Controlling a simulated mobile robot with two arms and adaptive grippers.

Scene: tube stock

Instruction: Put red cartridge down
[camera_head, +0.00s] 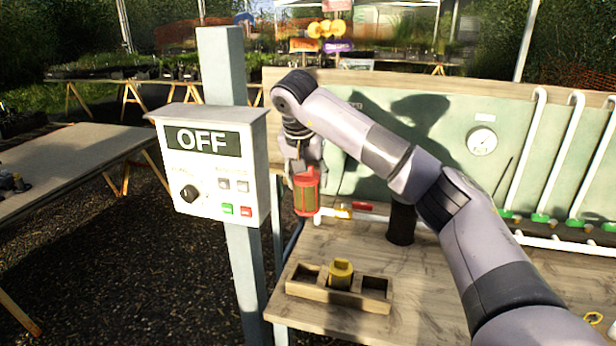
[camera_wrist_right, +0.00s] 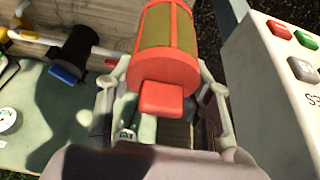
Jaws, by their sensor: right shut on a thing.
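The red cartridge (camera_head: 306,192) has red ends and an olive mesh middle. My right gripper (camera_head: 303,168) is shut on it and holds it upright in the air, close to the left edge of the wooden workbench (camera_head: 420,275). In the right wrist view the cartridge (camera_wrist_right: 165,50) fills the top middle between the fingers, with its red knob toward the camera. A wooden holder (camera_head: 338,299) with three compartments stands on the bench below. A yellow piece (camera_head: 340,274) sits in its middle compartment; the outer two look empty. My left gripper is not in view.
A control box (camera_head: 208,168) reading OFF stands on a post left of the gripper; it is also close in the right wrist view (camera_wrist_right: 270,80). A black cylinder (camera_head: 401,222) stands behind on the bench. White pipes and a gauge (camera_head: 482,141) are at the back right.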

